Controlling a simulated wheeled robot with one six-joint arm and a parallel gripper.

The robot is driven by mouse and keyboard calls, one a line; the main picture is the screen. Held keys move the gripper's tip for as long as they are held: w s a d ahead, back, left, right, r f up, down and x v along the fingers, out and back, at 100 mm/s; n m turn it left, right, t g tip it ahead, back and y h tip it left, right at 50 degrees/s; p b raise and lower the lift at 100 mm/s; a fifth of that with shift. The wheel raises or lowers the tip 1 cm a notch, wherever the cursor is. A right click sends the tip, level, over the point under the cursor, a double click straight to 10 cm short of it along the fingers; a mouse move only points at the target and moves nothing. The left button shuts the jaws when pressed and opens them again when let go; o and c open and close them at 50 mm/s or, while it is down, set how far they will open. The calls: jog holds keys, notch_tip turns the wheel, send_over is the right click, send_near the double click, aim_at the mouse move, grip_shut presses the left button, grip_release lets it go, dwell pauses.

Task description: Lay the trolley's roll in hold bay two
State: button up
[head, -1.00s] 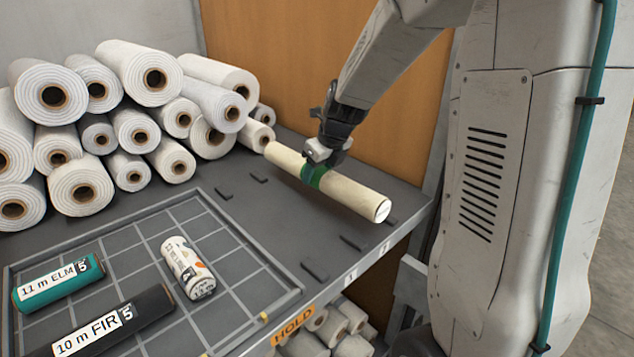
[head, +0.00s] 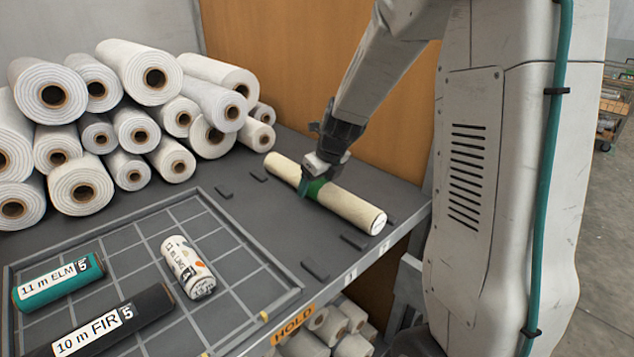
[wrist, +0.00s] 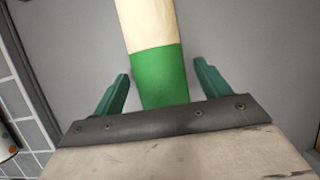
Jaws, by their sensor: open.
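The cream roll with a green band (head: 350,206) lies on the grey shelf (head: 290,225), between the dark stop blocks of the bay at the label 2 (head: 384,247). My gripper (head: 312,188) is over its middle, with the fingers down around the green band. In the wrist view the two teal fingers of my gripper (wrist: 162,78) stand open on either side of the green band (wrist: 160,75), with a gap on each side.
The bay at label 1 (head: 349,277) is empty. A gridded tray (head: 240,240) holds a teal ELM roll (head: 60,283), a black FIR roll (head: 115,320) and a white roll (head: 187,266). White rolls (head: 135,130) are stacked behind. An orange panel (head: 270,80) backs the shelf. A trolley (head: 612,110) stands far right.

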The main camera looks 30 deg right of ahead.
jog(key=v, duration=1.1)
jog(key=shift+w+r, duration=0.1)
jog(key=shift+w, duration=0.05)
jog(key=shift+d+r, duration=0.1)
jog(key=shift+r, duration=0.25)
jog(key=s+a+n+g, duration=0.1)
jog(key=s+a+n, duration=0.3)
jog(key=s+n, duration=0.5)
jog(key=s+a+r+n+g, duration=0.1)
jog(key=s+a+n, duration=0.3)
jog(key=s+n, duration=0.5)
jog(key=s+a+r+n+g, duration=0.1)
jog(key=s+a+n, duration=0.3)
jog(key=s+n, duration=0.5)
jog(key=n, duration=0.6)
jog(key=shift+s+a+n+h, duration=0.3)
jog(key=shift+a+n+h, duration=0.05)
jog(key=shift+n+h, duration=0.05)
